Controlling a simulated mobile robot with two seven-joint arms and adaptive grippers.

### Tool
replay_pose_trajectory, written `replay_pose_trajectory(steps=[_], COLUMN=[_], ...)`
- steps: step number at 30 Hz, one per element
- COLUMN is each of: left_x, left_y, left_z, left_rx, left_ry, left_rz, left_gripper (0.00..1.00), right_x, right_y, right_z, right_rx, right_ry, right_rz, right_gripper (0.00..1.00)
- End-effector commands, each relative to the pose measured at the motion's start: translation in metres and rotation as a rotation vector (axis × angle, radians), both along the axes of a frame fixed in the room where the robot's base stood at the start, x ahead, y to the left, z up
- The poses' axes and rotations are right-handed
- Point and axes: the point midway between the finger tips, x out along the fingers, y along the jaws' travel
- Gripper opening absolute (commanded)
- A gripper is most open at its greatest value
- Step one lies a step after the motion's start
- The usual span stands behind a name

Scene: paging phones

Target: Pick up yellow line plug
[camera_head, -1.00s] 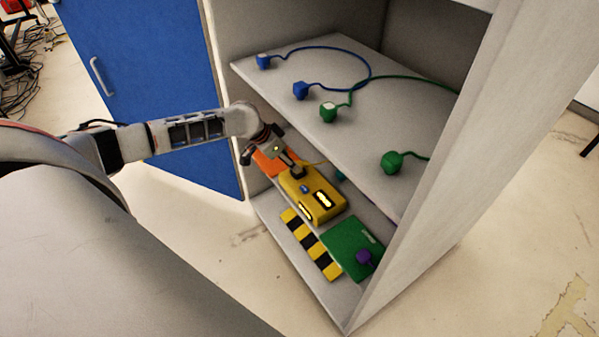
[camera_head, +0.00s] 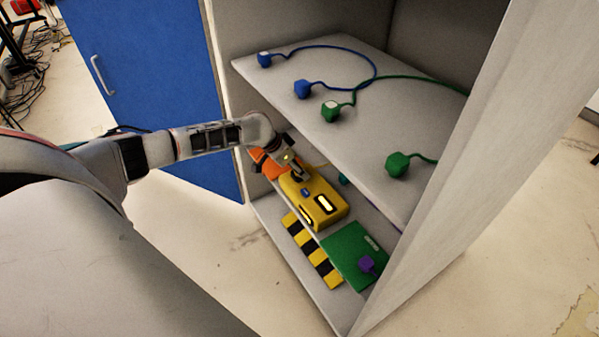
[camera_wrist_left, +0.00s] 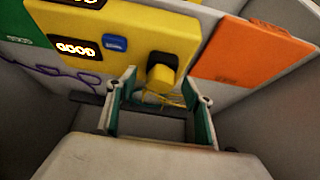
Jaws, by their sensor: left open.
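The yellow box (camera_head: 312,200) sits on the lower shelf in the head view. It also shows in the left wrist view (camera_wrist_left: 185,32), with lit displays and a blue button. In the head view my left gripper (camera_head: 290,166) is over the box's far left end and hides the plug. My right gripper is not in view.
An orange panel (camera_wrist_left: 250,52) and a green panel (camera_head: 348,250) with a purple plug (camera_head: 367,264) flank the box. The upper shelf (camera_head: 345,135) carries blue and green plugs with cords, close above my arm. A blue door (camera_head: 150,90) stands open at left.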

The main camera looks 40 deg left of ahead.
Motion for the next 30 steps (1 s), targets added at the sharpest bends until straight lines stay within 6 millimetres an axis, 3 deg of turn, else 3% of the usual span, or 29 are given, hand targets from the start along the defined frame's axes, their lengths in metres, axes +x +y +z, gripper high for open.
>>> replay_pose_trajectory(steps=[1,6,17,28,30], left_x=[0.0,0.0,0.0,0.002,-0.013], left_y=[0.0,0.0,0.0,0.0,0.007], left_z=[0.0,0.0,0.002,0.043,0.039], left_rx=[0.0,0.0,0.0,0.0,0.002], left_ry=[0.0,0.0,0.0,-0.008,-0.002], left_rz=[0.0,0.0,0.0,-0.001,0.001], left_gripper=[0.49,0.1,0.06,0.06,0.06], right_x=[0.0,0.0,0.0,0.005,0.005], right_y=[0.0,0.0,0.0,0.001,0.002], right_z=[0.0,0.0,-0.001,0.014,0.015], right_rx=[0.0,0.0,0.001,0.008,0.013], right_ry=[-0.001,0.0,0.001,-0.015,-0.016], right_rz=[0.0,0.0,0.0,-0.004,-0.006], right_gripper=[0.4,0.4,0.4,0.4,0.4])
